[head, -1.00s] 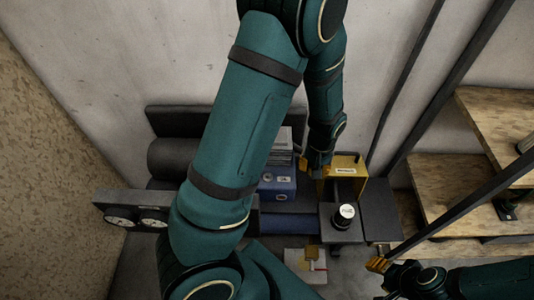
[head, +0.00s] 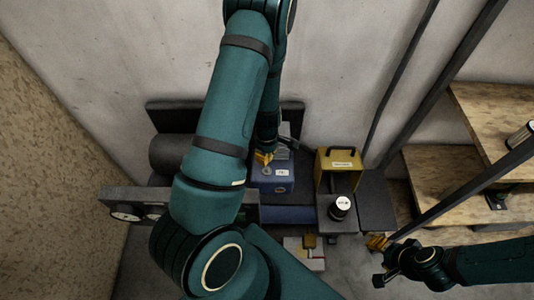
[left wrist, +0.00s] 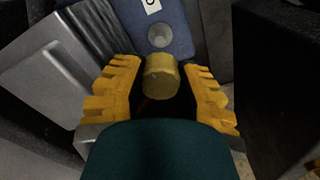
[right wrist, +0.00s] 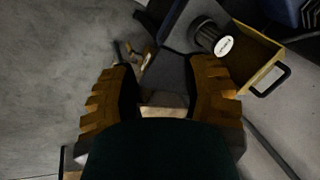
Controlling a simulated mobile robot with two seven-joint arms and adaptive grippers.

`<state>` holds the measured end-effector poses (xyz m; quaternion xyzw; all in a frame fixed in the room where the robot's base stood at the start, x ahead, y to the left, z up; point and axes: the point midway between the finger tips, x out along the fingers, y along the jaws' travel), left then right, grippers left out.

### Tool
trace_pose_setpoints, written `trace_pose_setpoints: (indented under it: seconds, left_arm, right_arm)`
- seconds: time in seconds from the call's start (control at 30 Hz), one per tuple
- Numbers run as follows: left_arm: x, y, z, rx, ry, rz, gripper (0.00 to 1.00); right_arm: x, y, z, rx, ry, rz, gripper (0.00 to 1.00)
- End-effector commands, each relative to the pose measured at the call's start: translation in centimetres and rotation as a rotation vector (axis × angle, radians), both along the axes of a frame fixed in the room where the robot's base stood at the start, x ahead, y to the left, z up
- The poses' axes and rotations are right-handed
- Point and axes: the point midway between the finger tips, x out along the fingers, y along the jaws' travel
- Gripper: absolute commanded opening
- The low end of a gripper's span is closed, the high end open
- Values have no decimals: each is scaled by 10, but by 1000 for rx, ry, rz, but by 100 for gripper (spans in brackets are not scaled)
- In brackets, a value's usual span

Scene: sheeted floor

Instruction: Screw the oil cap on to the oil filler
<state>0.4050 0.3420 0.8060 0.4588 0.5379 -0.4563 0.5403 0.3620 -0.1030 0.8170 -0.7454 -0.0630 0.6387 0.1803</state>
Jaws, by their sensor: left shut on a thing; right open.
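The yellow, cylindrical oil cap (left wrist: 161,78) is between the fingers of my left gripper (left wrist: 160,88), which is shut on it. In the head view my left gripper (head: 264,158) is over the left part of the blue housing (head: 284,183). The grey round fitting on the housing, which looks like the oil filler (left wrist: 160,36), lies just beyond the cap in the left wrist view. The cap appears apart from it. My right gripper (head: 378,243) is open and empty low at the right; it also shows in the right wrist view (right wrist: 160,85).
A yellow box with a handle (head: 340,160) and a black can with a white top (head: 340,207) stand right of the housing. A pale plate with a yellow part (head: 304,252) is in front. Wooden shelves (head: 450,185) and dark slanting bars are at the right.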

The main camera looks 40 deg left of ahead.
Motion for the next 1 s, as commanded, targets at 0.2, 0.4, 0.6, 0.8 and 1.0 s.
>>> trace_pose_setpoints:
  seconds: [0.2, 0.4, 0.6, 0.8, 1.0]
  left_arm:
    - [0, 0, -3, 2, 5, 6, 0]
    - [0, 0, -19, 2, 5, 4, 0]
    - [0, 0, -41, 1, 6, 4, 0]
    - [0, 0, -56, 2, 5, 5, 0]
    - [0, 0, -58, 2, 5, 5, 0]
  right_arm:
    - [0, 0, 0, 0, -1, 0, 47]
    - [-4, 1, -14, 2, 9, 7, 47]
    - [-10, 2, -31, 5, 21, 17, 47]
    - [-14, 3, -43, 7, 31, 25, 47]
    - [-15, 3, -45, 7, 33, 27, 47]
